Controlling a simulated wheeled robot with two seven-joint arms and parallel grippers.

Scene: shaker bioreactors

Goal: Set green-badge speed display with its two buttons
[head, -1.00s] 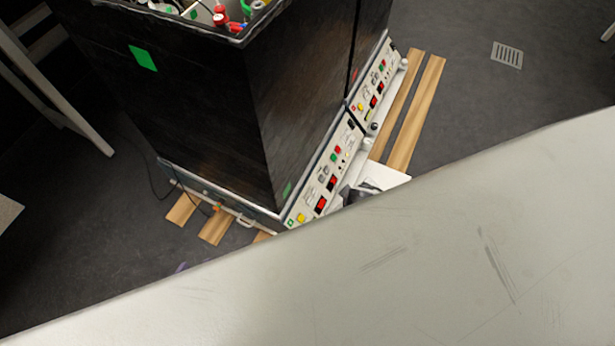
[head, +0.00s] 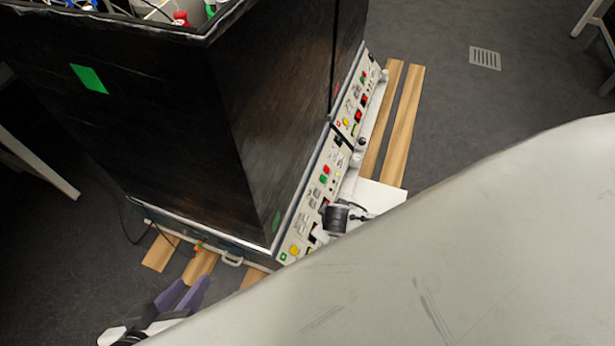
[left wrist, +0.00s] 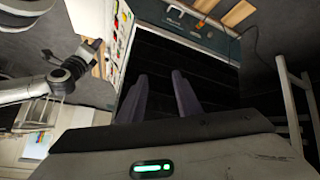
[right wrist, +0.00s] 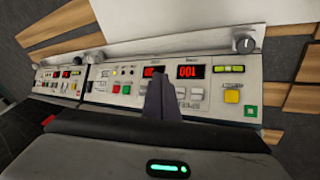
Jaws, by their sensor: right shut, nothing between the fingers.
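The green badge (right wrist: 251,111) is at the right end of the near control panel (right wrist: 125,72) in the right wrist view, beside a yellow button (right wrist: 231,96). In the head view the badge (head: 283,257) is at the panel's lower corner. Two red displays are near it; the right one (right wrist: 190,71) appears upside down and seems to read 100. The left one is partly covered by my fingers. Small pale buttons (right wrist: 197,93) sit beside the displays. My right gripper (right wrist: 158,75) is shut and empty in front of the panel; contact is unclear. My left gripper (head: 188,290) is open and empty, low left.
A second panel (head: 356,100) continues along the black cabinet (head: 180,110). Wooden slats (head: 403,125) lie on the dark floor. My pale body fills the lower right of the head view.

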